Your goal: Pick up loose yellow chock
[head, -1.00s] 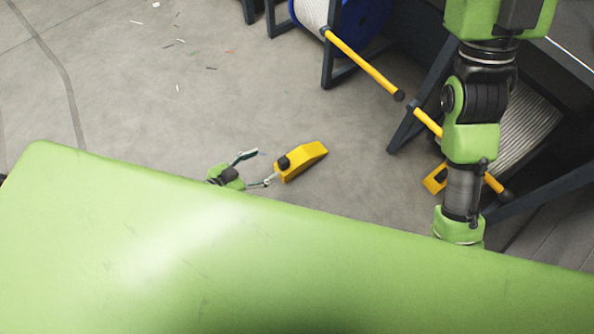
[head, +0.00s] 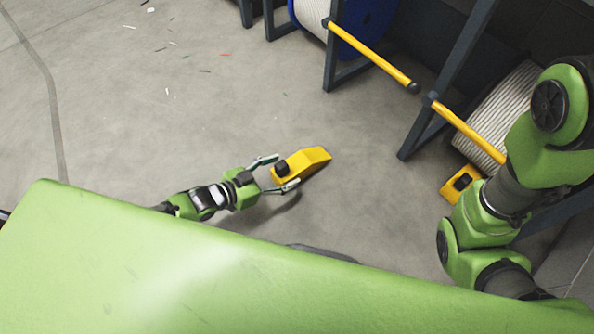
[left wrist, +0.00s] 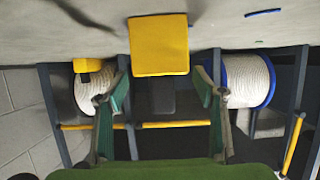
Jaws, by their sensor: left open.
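The loose yellow chock (head: 307,163) is a wedge with a black block on its near end, lying on the floor in the head view. My left gripper (head: 275,174) is open, its two fingers reaching to either side of the chock's black end. In the left wrist view the chock (left wrist: 159,46) shows as a yellow face ahead, centred between the open fingers (left wrist: 164,97), with its dark block below it. I cannot tell whether the fingers touch it. My right arm is at the right of the head view; its gripper is not seen.
A second yellow chock (head: 460,185) sits by the rack near my right arm. Cable reels, one with blue flanges (head: 362,30), stand in a dark frame with yellow bars (head: 372,57). Small scraps lie on the otherwise clear floor at upper left.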

